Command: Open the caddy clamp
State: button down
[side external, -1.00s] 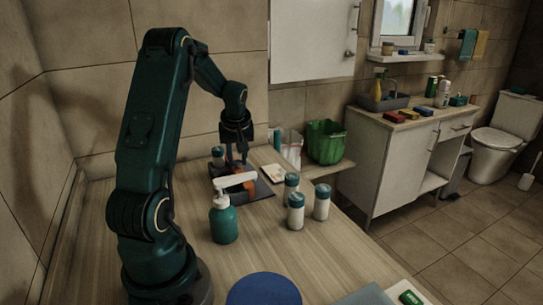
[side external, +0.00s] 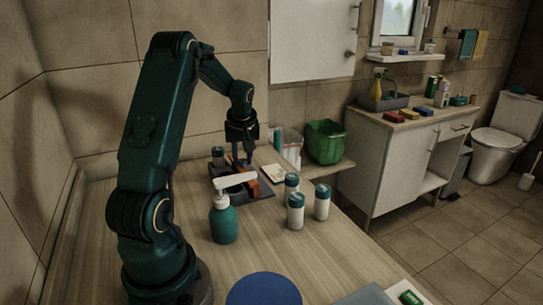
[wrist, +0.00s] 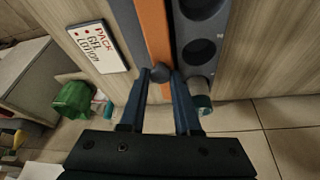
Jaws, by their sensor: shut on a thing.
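The caddy (side external: 228,181) is a dark holder near the wall side of the counter, partly hidden behind the pump bottle. In the wrist view the caddy (wrist: 181,45) shows round dark holes in a row. The orange clamp bar (wrist: 153,30) runs beside the holes; it also shows below my fingers in the side view (side external: 252,187). A dark round knob (wrist: 160,73) sits on the bar. My gripper (wrist: 161,76) points down with its fingers on either side of the knob, shut on it. In the side view my gripper (side external: 243,162) reaches down at the caddy.
A teal pump bottle (side external: 223,222) stands in front of the caddy. Several white bottles with teal caps (side external: 296,213) stand to its right. A printed card (wrist: 98,47) lies beside the caddy. A green bin (side external: 325,142) is beyond. A blue disc (side external: 264,290) lies near the front.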

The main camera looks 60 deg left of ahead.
jog(key=shift+w, duration=2)
jog(key=c, duration=0.6)
grip_release()
jog(key=shift+r, duration=0.1)
jog(key=v, duration=0.5)
